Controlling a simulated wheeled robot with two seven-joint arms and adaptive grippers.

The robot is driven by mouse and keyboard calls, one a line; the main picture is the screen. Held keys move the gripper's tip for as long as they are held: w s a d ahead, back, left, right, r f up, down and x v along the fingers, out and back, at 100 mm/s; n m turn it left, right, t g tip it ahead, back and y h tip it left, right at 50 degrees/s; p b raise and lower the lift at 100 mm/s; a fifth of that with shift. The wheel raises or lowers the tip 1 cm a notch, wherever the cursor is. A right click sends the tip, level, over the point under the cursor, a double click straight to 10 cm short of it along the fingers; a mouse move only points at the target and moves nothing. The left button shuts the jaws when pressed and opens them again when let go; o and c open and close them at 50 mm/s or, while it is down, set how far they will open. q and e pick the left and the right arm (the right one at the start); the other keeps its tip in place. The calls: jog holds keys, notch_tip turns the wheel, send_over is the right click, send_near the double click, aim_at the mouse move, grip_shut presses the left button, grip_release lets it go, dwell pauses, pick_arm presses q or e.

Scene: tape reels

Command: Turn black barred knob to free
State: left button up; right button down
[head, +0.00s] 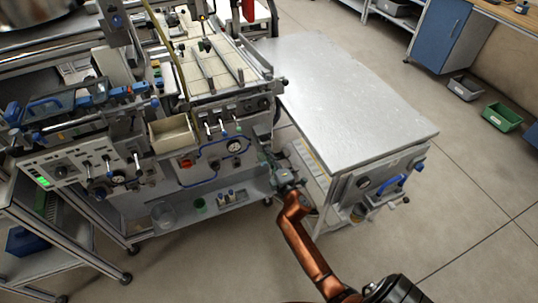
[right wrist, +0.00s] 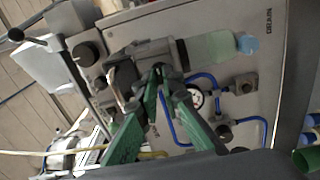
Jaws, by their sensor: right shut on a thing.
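My right gripper (head: 284,178) is at the right end of the machine's front panel in the head view. In the right wrist view its green fingers (right wrist: 157,76) come together at a grey valve block (right wrist: 153,51). They are shut on a dark part there, which looks like the black barred knob. The fingertips hide most of it, so I cannot tell its bar's direction. A round black knob (right wrist: 85,52) stands beside the block, apart from the fingers. My left gripper is not in view.
A pale green bowl with a blue cap (right wrist: 247,43) adjoins the block, near a "DRAIN" label. A gauge (right wrist: 197,98) and blue tubing (right wrist: 169,115) are close to the fingers. A metal-topped table (head: 350,90) stands right of the machine; open floor lies in front.

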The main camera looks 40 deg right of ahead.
jog(key=shift+f, duration=0.1)
jog(key=c, duration=2.1)
grip_release()
jog(key=v, duration=1.2)
jog(key=shift+a, duration=0.1)
